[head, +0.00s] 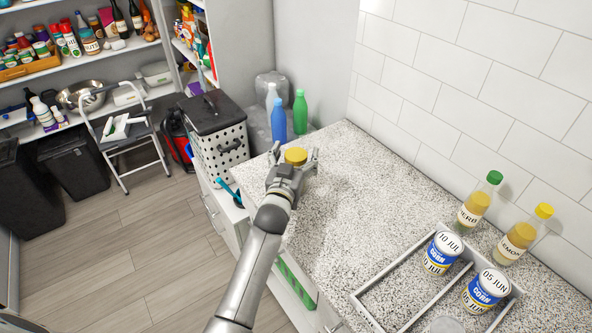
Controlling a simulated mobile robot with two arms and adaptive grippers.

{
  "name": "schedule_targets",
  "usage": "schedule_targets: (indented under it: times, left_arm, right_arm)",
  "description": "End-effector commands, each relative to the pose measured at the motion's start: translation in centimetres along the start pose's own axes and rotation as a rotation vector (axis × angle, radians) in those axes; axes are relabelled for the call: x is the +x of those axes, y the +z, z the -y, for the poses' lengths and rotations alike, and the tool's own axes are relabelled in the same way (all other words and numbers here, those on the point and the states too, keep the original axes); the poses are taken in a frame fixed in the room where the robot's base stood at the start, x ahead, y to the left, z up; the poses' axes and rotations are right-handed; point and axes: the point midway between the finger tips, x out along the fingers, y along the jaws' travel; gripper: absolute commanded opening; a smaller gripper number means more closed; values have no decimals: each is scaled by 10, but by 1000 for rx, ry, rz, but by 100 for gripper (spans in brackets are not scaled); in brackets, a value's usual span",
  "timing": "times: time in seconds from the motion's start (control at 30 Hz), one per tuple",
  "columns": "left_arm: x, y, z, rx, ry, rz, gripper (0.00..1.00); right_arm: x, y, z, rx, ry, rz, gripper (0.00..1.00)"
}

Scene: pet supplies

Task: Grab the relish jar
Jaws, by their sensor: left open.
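A jar with a golden-yellow lid (295,156) stands on the speckled counter (345,190) near its far left part. Its label is hidden, so I cannot read whether it is relish. My left gripper (294,153) reaches over the counter from the near side. Its fingers are open, one to the left and one to the right of the jar. I cannot tell whether they touch it. My right gripper is out of view.
Blue (279,116) and green (300,111) bottles stand beyond the jar. A divided tray (385,287) with corn cans (487,290) is at the lower right, near two yellow-filled bottles (515,243) by the tiled wall. The middle counter is clear.

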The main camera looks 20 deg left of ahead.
Motion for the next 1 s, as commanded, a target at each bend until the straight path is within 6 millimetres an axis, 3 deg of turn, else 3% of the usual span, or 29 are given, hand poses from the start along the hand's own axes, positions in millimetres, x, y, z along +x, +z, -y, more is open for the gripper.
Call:
schedule_targets:
  times: [0.33,0.9,1.0]
  left_arm:
    - [4,0,0,0,0,0,80]
    - [4,0,0,0,0,0,6]
    - [4,-2,0,0,1,-4,0]
  right_arm:
    - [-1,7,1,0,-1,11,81]
    - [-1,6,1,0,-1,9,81]
    - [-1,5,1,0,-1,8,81]
